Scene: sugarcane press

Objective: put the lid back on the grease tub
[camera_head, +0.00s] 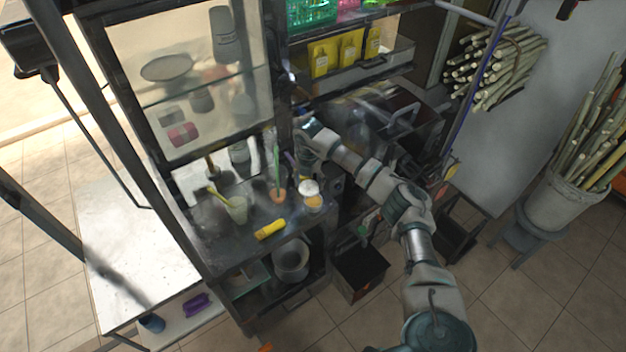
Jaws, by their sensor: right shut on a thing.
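My right arm comes in from the lower right and reaches over the metal stall counter (225,248). Its gripper (304,130) is beside the dark post of the glass case, above and behind the cups. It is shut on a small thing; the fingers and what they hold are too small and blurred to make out. A small tub-like container (311,197) with a pale top and an amber lower part stands on the counter, below the gripper and apart from it. I cannot tell for sure whether it is the grease tub. I cannot make out a separate lid. My left gripper is not in view.
A pale green cup (237,208), an orange cup (278,195) with a green straw and a yellow object (270,229) crowd the counter. The glass case (190,100) stands at the left. The press machinery (385,115) is behind my arm. A cane bucket (566,200) stands right.

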